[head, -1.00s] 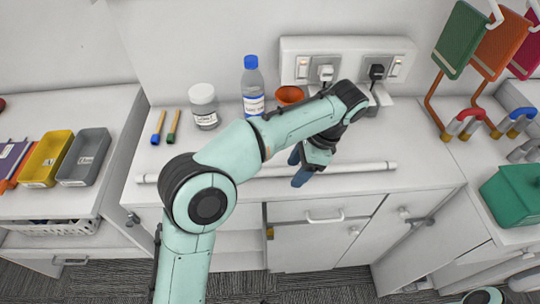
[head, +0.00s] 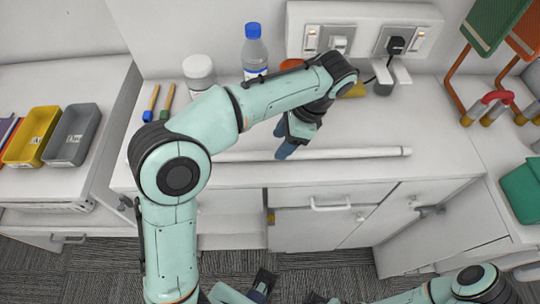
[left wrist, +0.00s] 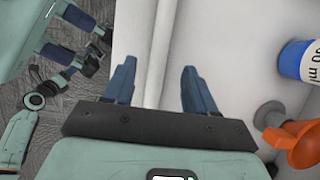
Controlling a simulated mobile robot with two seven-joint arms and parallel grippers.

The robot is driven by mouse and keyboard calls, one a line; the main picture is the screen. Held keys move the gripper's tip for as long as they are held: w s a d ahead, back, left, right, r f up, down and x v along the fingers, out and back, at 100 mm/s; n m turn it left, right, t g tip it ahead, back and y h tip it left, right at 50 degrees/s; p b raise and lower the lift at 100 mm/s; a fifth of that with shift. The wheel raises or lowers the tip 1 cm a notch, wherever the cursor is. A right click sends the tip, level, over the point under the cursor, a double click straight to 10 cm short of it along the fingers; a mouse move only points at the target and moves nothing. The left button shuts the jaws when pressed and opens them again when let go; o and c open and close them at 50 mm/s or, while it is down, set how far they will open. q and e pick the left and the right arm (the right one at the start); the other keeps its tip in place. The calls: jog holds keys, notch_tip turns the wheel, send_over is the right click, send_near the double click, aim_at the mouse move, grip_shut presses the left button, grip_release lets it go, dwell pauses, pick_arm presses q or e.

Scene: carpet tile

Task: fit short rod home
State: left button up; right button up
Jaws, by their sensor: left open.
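A long white rod (head: 350,154) lies along the front of the white counter, partly hidden by my left arm. Two short sticks, one blue and yellow (head: 151,103) and one green and yellow (head: 167,102), lie at the counter's left; I cannot tell whether either is the short rod. My left gripper (head: 284,150) is over the white rod near the counter's front. In the left wrist view its two blue fingers (left wrist: 158,90) are apart with nothing gripped; a pale strip, seemingly the rod, shows beyond them. Dark fingers near the bottom edge of the head view are too unclear to judge.
Wall sockets (head: 340,42) are behind. Yellow (head: 32,134) and grey (head: 72,135) trays lie left.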

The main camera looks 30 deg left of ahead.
aim_at(272, 153)
pick_arm(q)
jog(key=b+x, duration=0.1)
jog(key=x, duration=0.4)
jog(key=shift+s+a+r, duration=0.1)
grip_shut()
